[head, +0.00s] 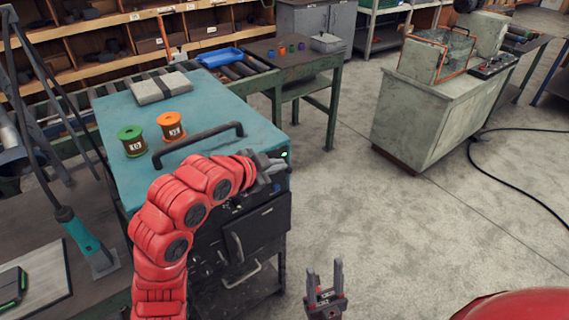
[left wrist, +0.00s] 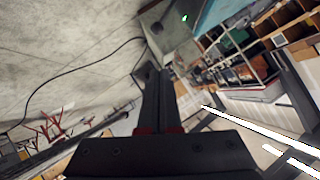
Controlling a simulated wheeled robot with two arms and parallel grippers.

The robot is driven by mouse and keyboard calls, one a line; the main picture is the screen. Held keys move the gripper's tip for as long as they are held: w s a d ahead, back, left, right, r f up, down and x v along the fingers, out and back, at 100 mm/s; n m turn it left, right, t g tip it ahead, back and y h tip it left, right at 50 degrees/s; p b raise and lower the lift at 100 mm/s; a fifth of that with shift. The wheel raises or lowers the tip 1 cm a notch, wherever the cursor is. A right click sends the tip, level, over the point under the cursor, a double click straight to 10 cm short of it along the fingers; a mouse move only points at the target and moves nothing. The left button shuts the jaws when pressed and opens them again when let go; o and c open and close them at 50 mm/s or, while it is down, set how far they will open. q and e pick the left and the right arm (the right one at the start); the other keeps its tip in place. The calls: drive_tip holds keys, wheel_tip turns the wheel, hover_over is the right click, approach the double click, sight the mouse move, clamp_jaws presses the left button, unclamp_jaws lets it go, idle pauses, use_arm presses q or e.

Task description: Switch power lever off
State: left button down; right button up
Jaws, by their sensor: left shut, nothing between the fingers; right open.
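A dark machine cabinet with a teal top (head: 108,115) stands under my left arm. A small green light (head: 285,154) glows near its upper right corner; it also shows at the top of the left wrist view (left wrist: 184,18). I cannot make out the power lever for certain; my left arm and gripper cover part of the cabinet's front. My left gripper (head: 277,172) is shut and empty beside that corner, close to the light. Its closed fingers also show in the left wrist view (left wrist: 157,88). My right gripper (head: 324,277) is open and empty, low over the floor.
A green spool (head: 132,141), an orange spool (head: 171,126) and a grey packet (head: 161,86) rest on the teal top, near a long black handle (head: 198,138). A grey workbench (head: 430,120) stands at right, with a black cable (head: 510,185) beside it. Floor between is clear.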

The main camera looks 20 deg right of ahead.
use_arm(q)
drive_tip(key=w+d+f+p, duration=0.3)
drive_tip(key=w+f, duration=0.1)
drive_tip(key=f, duration=0.1)
drive_tip(key=shift+w+f, duration=0.15)
drive_tip(key=shift+f, duration=0.15)
